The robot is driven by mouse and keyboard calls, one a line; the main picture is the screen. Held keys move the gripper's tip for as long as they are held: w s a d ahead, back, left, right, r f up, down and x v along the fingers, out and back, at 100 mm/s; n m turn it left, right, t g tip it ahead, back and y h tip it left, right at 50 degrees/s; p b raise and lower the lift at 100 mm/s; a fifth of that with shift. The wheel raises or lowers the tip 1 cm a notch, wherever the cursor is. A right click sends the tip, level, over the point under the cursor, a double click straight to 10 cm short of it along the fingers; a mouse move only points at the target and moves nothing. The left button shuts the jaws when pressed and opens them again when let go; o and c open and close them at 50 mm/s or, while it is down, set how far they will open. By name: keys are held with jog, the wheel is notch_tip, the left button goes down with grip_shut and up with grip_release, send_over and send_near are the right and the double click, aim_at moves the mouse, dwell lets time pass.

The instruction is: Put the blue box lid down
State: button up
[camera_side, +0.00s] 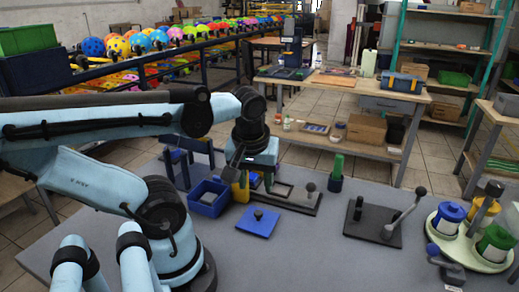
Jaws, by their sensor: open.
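The blue box lid (256,224) lies flat on the grey table, with a small dark knob on top. Nothing grips it. The open blue box (209,197) stands just to its left and a little farther back. My gripper (243,181) points down behind the lid, near the right side of the box. It is open and apart from the lid. My wrist and nearby items partly hide its fingers, and a yellow piece (240,190) shows close by them.
A dark plate with a frame and knob (293,197) lies right of the lid. A green-handled stamp (336,174), a lever press (379,220) and a round tray with colored jars (466,240) stand farther right. The table front of the lid is clear.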

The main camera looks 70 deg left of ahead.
jog(key=w+d+m+t+h, duration=0.2)
jog(key=w+d+m+t, duration=0.3)
jog(key=w+d+m, duration=0.2)
jog(key=w+m, duration=0.2)
jog(key=m, duration=0.2)
jog(key=shift+d+r+h, duration=0.2)
jog(key=shift+r+h, duration=0.1)
jog(key=shift+r, duration=0.1)
dwell(0.3)
